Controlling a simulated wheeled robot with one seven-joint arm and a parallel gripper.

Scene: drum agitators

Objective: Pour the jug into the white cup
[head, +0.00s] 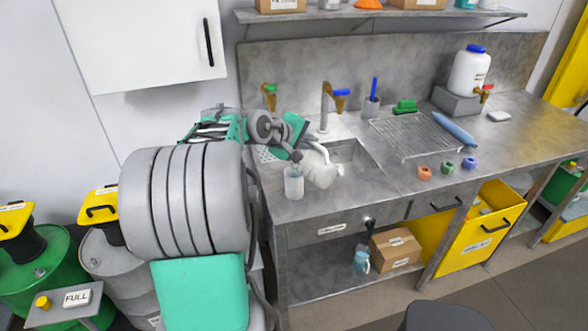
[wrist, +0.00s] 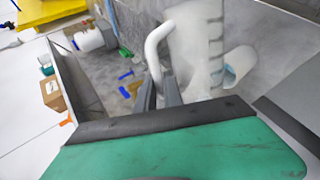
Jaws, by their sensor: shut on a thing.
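The jug (head: 322,170) is a whitish, translucent vessel with a white loop handle. It is held over the counter at the sink's front left and appears tilted. My gripper (head: 308,150) is shut on its handle; in the wrist view the fingers (wrist: 160,92) meet the handle beside the jug body (wrist: 195,50). The white cup (head: 293,182) stands upright on the counter just left of the jug. It also shows in the wrist view (wrist: 239,62), partly behind the jug. I cannot tell whether liquid is flowing or how full either vessel is.
The sink (head: 352,155) and tap (head: 327,105) are behind the jug. A wire rack (head: 405,137), blue bottle (head: 453,129) and several small coloured rings (head: 424,173) lie to the right. A white dispenser (head: 470,72) stands at the back right. The front counter between cup and rings is clear.

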